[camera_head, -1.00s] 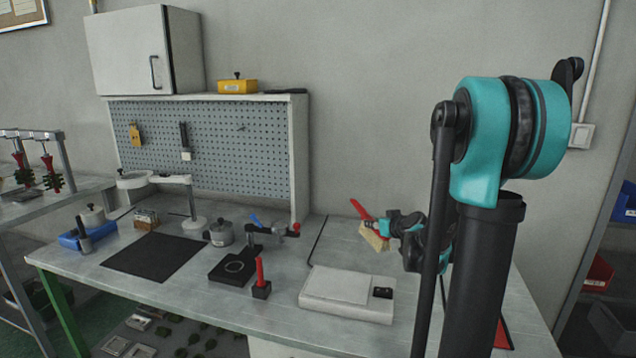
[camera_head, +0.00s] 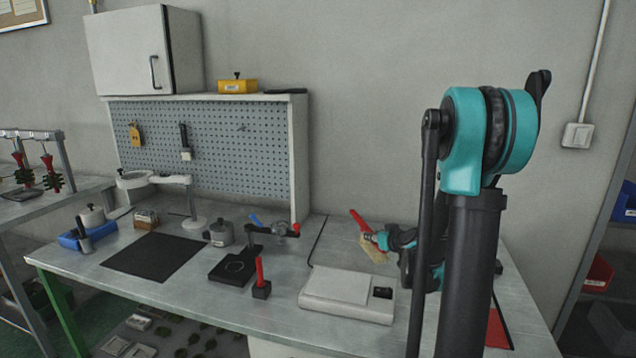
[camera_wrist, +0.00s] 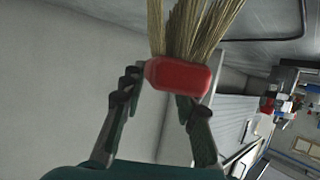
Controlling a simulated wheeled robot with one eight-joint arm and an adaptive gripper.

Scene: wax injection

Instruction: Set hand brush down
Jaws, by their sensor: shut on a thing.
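The hand brush has a red handle (camera_head: 360,220) and pale straw bristles (camera_head: 373,249). In the head view it is at the right part of the workbench (camera_head: 330,257), with its handle tilted up to the left and its bristles low. I cannot tell whether the bristles touch the bench. My gripper (camera_head: 381,240) is at the brush, shut on it. In the wrist view the red part of the brush (camera_wrist: 178,77) sits between my gripper's fingers (camera_wrist: 158,97), and the bristles (camera_wrist: 190,28) fan out beyond it. My arm hides part of the bench's right end.
A white flat device (camera_head: 347,295) stands in front of the brush. A red stick in a black block (camera_head: 261,285), a black clamp stand (camera_head: 234,268) and a grey pot (camera_head: 220,233) stand left. A dark mat (camera_head: 155,257) lies farther left.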

